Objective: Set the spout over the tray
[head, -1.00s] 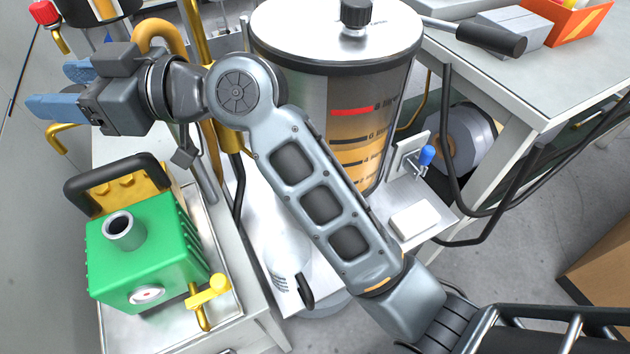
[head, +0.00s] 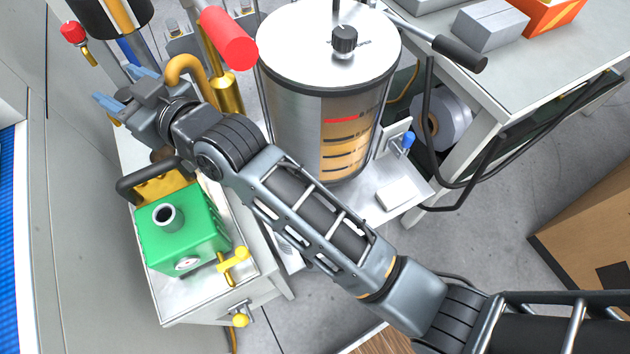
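A curved brass pipe (head: 186,66), which looks like the spout, arches beside a brass column (head: 225,95) at the upper left. My arm and gripper hide some of what lies below it. My gripper (head: 121,88) is just left of this pipe, with its two blue fingers spread apart and pointing to the upper left. I see nothing between the fingers, and they look apart from the pipe. A shallow metal tray (head: 182,287) lies under a green box (head: 180,232) on the cabinet at the lower left. I cannot tell whether this is the task's tray.
A red-gripped lever (head: 229,40) stands above the brass column. A large metal tank (head: 290,110) with a level window stands right of my arm. A workbench (head: 540,75) is at the upper right.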

